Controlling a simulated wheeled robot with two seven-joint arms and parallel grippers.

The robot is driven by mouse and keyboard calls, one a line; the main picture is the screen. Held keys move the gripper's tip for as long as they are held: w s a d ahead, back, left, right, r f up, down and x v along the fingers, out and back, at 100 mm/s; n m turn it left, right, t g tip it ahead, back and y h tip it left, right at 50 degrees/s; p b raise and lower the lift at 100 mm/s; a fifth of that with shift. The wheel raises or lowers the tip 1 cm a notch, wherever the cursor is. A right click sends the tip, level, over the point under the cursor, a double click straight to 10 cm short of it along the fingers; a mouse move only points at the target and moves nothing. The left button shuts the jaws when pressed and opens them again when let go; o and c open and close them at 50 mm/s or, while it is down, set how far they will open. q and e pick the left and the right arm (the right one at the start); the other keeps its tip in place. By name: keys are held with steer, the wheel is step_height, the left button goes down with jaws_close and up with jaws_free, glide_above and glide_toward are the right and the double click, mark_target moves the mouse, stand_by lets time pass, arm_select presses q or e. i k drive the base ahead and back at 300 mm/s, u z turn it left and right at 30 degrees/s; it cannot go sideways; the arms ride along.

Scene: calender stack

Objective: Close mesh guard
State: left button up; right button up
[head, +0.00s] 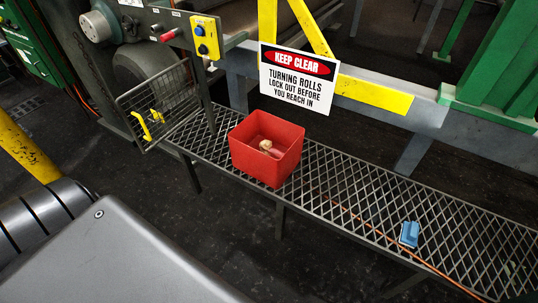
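The mesh guard (172,100) is a grey wire panel in a metal frame, at the left of the head view. It stands upright beside the near-left end of the mesh walkway, in front of a big grey roll (150,78). Its right side is near a dark upright post (202,85). Its left side reaches out toward the lower left, and how far it is swung from its frame is hard to tell. Yellow handle parts (142,126) sit on its lower left. Neither of my grippers shows in this view.
A red bin (250,164) with a small pale object inside stands on the mesh shelf (340,190). A blue object (409,234) and an orange cable (380,235) lie farther right. A warning sign (297,78) hangs behind. A yellow control box (206,38) is above the guard.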

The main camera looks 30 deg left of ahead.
mark_target(149, 137)
steer(key=u, duration=2)
steer(key=k, duration=0.4)
steer(key=z, duration=0.8)
steer(key=i, duration=0.95)
